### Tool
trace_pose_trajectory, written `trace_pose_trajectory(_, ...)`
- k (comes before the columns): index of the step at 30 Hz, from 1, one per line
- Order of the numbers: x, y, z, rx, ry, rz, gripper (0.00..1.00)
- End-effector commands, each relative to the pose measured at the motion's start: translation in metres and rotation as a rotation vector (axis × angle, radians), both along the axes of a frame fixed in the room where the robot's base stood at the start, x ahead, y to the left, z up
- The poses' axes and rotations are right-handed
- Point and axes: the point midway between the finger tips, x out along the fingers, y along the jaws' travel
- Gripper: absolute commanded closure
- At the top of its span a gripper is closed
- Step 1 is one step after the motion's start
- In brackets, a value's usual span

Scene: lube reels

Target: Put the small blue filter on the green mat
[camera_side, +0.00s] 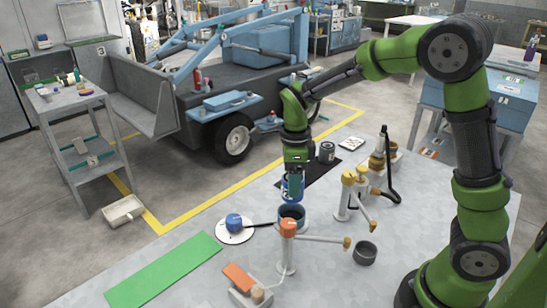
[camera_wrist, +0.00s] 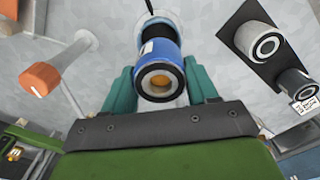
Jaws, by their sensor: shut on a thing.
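My gripper (camera_side: 294,176) points down and is shut on a blue filter (camera_side: 291,190). In the wrist view the blue filter (camera_wrist: 147,48) sits between the two teal fingers, with its black-rimmed, ringed end facing the camera. The green mat (camera_side: 165,272) lies flat and bare at the front left of the table, well to the left of my gripper.
A white plate (camera_side: 234,238) with a blue object (camera_side: 234,222) and dark handle lies between gripper and mat. An orange-topped post (camera_side: 288,228) with a side arm stands in front. A black mat (camera_side: 318,174) with a dark canister (camera_side: 327,152) is behind. Brass-fitted posts (camera_side: 347,180) stand right.

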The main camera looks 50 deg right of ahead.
Motion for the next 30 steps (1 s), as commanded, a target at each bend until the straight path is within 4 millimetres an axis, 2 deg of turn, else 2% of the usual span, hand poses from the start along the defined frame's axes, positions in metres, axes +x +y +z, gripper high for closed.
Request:
trace_pose_trajectory(3, 0.001, 0.002, 0.019, 0.0, -0.004, 0.006, 0.87)
trace_pose_trajectory(6, -0.001, 0.009, 0.019, 0.001, 0.002, 0.024, 0.87)
trace_pose_trajectory(8, 0.005, 0.019, 0.016, -0.001, 0.002, 0.049, 0.87)
trace_pose_trajectory(11, 0.026, 0.044, 0.01, -0.002, 0.001, 0.094, 0.87)
trace_pose_trajectory(15, 0.061, 0.1, 0.002, -0.002, 0.001, 0.13, 0.87)
trace_pose_trajectory(21, 0.093, 0.182, -0.001, -0.001, 0.001, 0.118, 0.87)
trace_pose_trajectory(25, 0.101, 0.213, 0.003, 0.0, 0.0, 0.083, 0.87)
trace_pose_trajectory(30, 0.106, 0.226, 0.016, 0.001, -0.001, 0.03, 0.87)
